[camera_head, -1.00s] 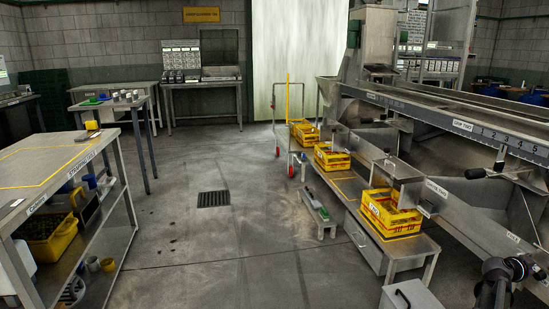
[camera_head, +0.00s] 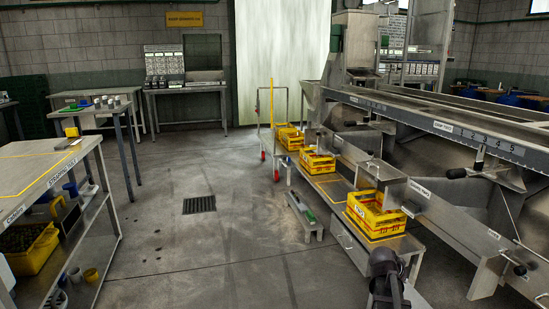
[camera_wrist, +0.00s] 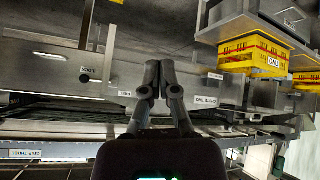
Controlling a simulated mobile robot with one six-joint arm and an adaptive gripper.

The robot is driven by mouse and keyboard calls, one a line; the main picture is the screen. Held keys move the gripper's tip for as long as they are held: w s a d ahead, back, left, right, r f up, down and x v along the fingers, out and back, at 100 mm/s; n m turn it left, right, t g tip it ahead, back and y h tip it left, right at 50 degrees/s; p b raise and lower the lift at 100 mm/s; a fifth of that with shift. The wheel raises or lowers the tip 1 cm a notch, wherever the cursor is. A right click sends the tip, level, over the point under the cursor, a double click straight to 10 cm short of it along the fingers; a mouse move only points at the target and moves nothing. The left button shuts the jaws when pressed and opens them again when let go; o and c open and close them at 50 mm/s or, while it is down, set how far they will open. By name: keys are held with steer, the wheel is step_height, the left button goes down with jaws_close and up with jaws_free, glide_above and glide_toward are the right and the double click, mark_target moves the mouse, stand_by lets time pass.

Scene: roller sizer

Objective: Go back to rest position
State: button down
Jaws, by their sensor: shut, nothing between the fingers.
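My gripper (camera_wrist: 159,82) shows in the wrist view with its two dark fingers close together and nothing between them. It is in the air, apart from the machine and the crates. In the head view, a dark part of my arm shows at the bottom right, in front of the low metal bench; the fingertips cannot be made out there.
A yellow crate (camera_head: 376,221) stands on the low metal bench (camera_head: 345,236), with two more yellow crates behind it. The roller sizer (camera_head: 430,125) fills the right side. A work table (camera_head: 75,160) stands at left. The floor (camera_head: 215,250) between is open, with a drain grate (camera_head: 199,205).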

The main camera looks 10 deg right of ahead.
steer(key=s+a+f+n+g+y, duration=0.1)
steer(key=s+a+f+n+y, duration=0.2)
steer(key=a, duration=0.9)
steer(key=s+a+n+g+y, duration=0.15)
steer(key=a+n, duration=0.35)
steer(key=a, duration=0.7)
steer(key=s+a+f+n+y, duration=0.2)
steer(key=a+n+y, duration=0.2)
steer(key=a, duration=0.9)
step_height(320, 180, up, 33)
steer(key=p, duration=3.3)
steer(key=shift+w+d, duration=0.2)
steer(key=shift+r, duration=0.1)
steer(key=shift+d, duration=0.1)
